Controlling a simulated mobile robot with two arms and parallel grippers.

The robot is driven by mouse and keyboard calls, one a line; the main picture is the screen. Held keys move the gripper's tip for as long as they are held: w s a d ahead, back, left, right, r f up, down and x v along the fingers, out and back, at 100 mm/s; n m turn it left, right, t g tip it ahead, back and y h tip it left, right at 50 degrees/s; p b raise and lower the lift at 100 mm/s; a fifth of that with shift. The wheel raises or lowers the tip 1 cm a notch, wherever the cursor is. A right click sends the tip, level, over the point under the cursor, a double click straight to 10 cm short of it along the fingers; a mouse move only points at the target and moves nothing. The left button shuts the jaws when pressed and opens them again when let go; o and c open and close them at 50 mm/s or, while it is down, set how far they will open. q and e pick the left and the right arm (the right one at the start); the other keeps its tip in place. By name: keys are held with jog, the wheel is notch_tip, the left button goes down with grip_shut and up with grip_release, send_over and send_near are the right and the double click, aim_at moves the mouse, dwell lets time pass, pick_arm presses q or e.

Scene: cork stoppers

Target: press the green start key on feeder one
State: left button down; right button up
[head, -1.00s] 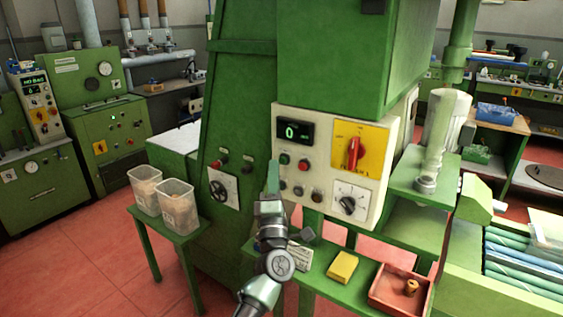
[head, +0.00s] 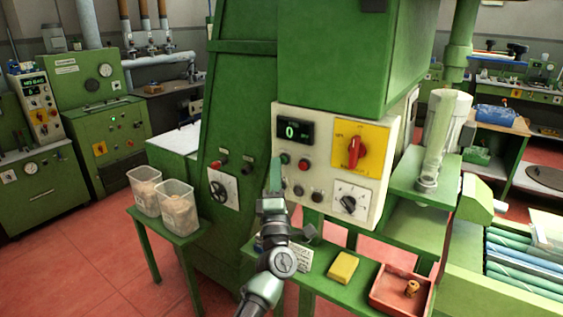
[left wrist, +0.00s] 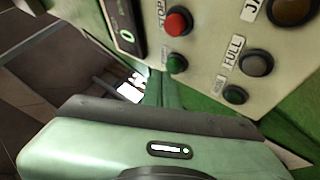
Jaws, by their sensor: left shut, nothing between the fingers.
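The green key (head: 284,159) is on the cream control panel (head: 375,133), left of a red key (head: 304,165) and under a display (head: 295,131) reading 0. In the left wrist view the green key (left wrist: 176,63) is unobstructed, below the red key (left wrist: 178,21) marked STOP. My left gripper (head: 275,162) is shut and empty, pointing up, with its tip just left of the green key in the head view. I cannot tell whether it touches the key. No feeder number is readable. My right gripper is not in view.
The panel also has a red rotary switch (head: 353,148) on a yellow plate, a black knob (head: 348,204) and several dark buttons. Below are a yellow block (head: 342,267) and a red tray (head: 378,300) with a cork. Two clear bins (head: 178,209) stand left. Another machine panel (head: 34,84) reads NO BAG.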

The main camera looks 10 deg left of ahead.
pick_arm(q)
jog(key=shift+w+d+b, duration=0.1)
jog(key=shift+w+b, duration=0.25)
jog(key=shift+w, duration=0.05)
jog(key=shift+s+r, duration=0.1)
jog(key=shift+s, duration=0.1)
dwell(0.5)
jog(key=shift+s+a+p, duration=0.25)
jog(key=shift+s+p, duration=0.3)
jog(key=shift+s, duration=0.1)
jog(key=s, duration=0.1)
jog(key=s+a+p, duration=0.1)
jog(key=s, duration=0.1)
jog(key=s+p, duration=0.1)
jog(key=shift+s+a, duration=0.35)
jog(key=shift+a, duration=0.05)
